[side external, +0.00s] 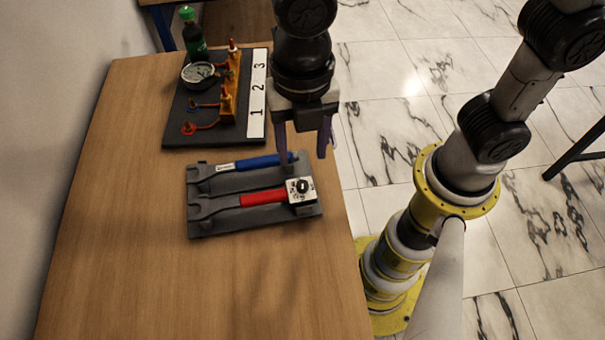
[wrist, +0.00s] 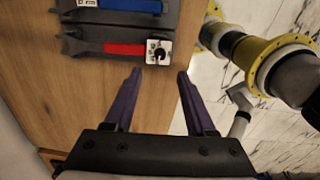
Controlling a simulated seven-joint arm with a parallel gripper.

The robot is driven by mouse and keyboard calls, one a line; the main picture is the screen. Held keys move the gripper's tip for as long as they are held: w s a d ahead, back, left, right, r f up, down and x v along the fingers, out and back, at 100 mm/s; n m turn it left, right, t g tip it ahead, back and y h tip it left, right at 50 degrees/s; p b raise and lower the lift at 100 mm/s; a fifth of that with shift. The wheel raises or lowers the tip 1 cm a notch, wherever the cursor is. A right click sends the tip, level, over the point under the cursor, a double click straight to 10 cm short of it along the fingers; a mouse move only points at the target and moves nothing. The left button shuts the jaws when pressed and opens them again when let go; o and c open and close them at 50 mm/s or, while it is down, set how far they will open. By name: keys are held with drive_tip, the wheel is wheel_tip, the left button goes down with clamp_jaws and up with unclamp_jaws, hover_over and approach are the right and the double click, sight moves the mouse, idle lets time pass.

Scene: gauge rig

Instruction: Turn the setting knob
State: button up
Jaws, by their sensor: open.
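The setting knob (side external: 303,186) is a small black knob on a white square plate with dark marks, at the right end of a red-handled wrench (side external: 262,198). In the wrist view the knob (wrist: 159,53) lies just beyond the gap between my fingertips. My gripper (side external: 303,158) points down with its two purple fingers spread and nothing between them. In the wrist view my gripper (wrist: 159,72) is apart from the knob. Its exact height above the wrench is hard to tell.
A blue-handled wrench (side external: 258,162) lies beside the red one on a dark grey tray (side external: 215,227). Behind stands a dark board (side external: 180,128) with a gauge (side external: 198,73), an orange manifold (side external: 229,95) and a numbered strip (side external: 257,95). A green bottle (side external: 193,35) stands at the back. The front wooden tabletop (side external: 200,290) is clear.

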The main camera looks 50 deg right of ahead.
sight(303, 184)
wheel_tip(303, 184, down, 9)
drive_tip(key=shift+r, duration=0.15)
drive_tip(key=shift+c, duration=0.3)
clamp_jaws()
